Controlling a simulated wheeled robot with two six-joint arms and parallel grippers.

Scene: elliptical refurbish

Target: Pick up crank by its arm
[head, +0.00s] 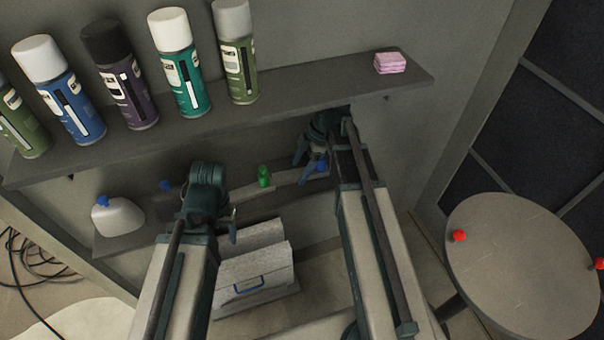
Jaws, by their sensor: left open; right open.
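I cannot make out a crank in the head view. My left gripper (233,228) is mostly hidden behind its own wrist, in front of the lower shelf and above a pale grey box; nothing shows in it. My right gripper (308,160) is open, with its blue-grey fingers spread below the upper shelf, near the right end of the lower shelf. I see nothing held between them.
Several spray cans (182,65) and a pink sponge stack (390,63) stand on the upper shelf (300,85). A white jug (117,217) and green-capped bottle (264,176) are below. A pale box (255,272) lies underneath. A round table (525,265) with red knobs stands right.

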